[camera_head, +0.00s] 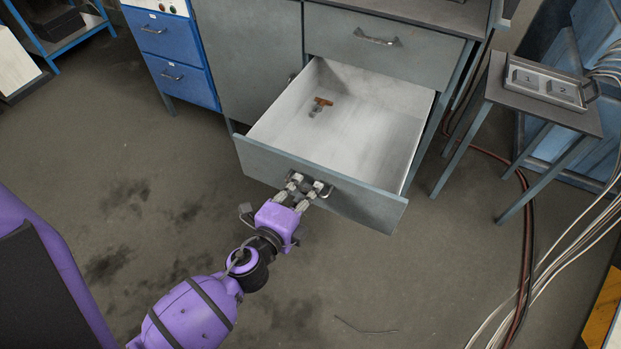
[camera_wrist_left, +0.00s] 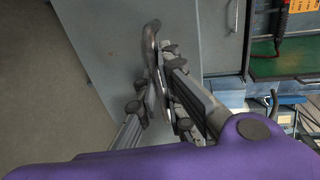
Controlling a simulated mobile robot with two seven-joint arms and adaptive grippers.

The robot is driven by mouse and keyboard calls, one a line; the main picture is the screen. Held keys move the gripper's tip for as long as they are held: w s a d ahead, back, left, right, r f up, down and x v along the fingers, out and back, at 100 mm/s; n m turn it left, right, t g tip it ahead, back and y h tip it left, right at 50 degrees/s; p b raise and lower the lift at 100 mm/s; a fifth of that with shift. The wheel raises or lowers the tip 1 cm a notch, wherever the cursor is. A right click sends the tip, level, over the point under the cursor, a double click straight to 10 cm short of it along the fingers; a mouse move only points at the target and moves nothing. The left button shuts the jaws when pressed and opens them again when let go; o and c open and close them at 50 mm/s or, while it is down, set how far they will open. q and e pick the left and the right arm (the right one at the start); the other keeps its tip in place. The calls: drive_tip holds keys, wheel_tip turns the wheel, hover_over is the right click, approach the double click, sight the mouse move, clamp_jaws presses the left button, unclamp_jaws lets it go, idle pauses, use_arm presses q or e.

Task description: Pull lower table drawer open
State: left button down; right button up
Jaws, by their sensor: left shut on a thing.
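The lower drawer (camera_head: 376,205) of the grey table stands pulled well out, its pale inside showing. A small rust-brown object (camera_head: 323,101) lies in it, with a small dark object beside it. My left gripper (camera_head: 307,187) is at the middle of the drawer's front and shut on the drawer handle (camera_head: 322,188). In the left wrist view the handle (camera_wrist_left: 153,50) is a curved metal bar between the gripper fingers. The drawer front (camera_wrist_left: 105,40) lies behind it. My right gripper is in neither view.
The upper drawer (camera_head: 385,45) is shut. A blue drawer cabinet (camera_head: 182,60) stands to the left. A small side table (camera_head: 540,110) with a grey numbered box stands to the right. Cables (camera_head: 560,262) run along the floor at the right. The floor (camera_head: 130,170) left of the drawer is clear.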

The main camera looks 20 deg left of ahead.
use_arm(q)
drive_tip(key=shift+s, duration=0.4)
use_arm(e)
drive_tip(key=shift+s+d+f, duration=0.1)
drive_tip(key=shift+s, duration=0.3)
use_arm(q)
drive_tip(key=c, duration=1.9)
unclamp_jaws()
drive_tip(key=shift+o, duration=0.2)
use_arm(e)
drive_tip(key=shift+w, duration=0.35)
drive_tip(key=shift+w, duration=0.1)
use_arm(q)
drive_tip(key=shift+s, duration=0.1)
drive_tip(key=s+r, duration=0.2)
drive_tip(key=s, duration=0.9)
drive_tip(key=shift+s+a+r, duration=0.2)
drive_tip(key=shift+s, duration=0.15)
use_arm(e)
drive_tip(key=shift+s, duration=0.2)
